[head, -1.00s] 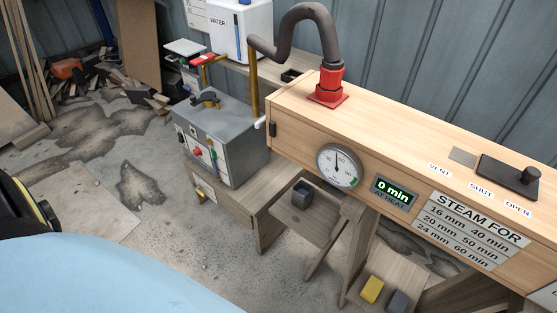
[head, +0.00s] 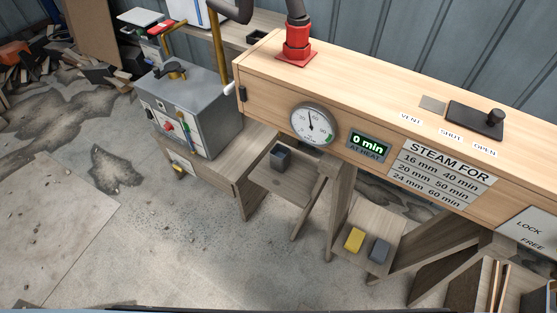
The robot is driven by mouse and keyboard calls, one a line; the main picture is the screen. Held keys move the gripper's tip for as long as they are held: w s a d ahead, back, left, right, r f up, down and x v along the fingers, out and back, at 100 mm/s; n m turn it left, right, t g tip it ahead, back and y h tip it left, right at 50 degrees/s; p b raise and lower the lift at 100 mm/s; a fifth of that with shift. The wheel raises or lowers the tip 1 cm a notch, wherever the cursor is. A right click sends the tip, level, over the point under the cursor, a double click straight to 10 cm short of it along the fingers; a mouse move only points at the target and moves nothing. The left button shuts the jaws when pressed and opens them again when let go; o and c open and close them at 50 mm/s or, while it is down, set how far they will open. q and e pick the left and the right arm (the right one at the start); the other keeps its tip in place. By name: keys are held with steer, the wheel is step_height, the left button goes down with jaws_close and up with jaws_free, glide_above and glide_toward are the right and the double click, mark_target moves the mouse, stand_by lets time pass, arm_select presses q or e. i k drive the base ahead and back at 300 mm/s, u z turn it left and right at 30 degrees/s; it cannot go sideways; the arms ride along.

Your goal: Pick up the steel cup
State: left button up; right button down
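A small dark grey, open-topped cup (head: 280,157), which looks like the steel cup, stands on a low wooden shelf (head: 290,190) below the dial of the long wooden steam box (head: 400,110). It seems upright and nothing touches it from above. Neither of my grippers is in view.
A grey metal boiler box (head: 190,115) with valves stands on a wooden bench left of the cup. Trestle legs (head: 342,210) stand right of the shelf. A yellow block (head: 355,239) and a grey block (head: 379,250) lie on a lower board. The concrete floor in front is mostly clear.

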mark_target(280, 155)
steer(key=z, duration=0.5)
steer(key=i, duration=0.5)
steer(key=z, duration=0.4)
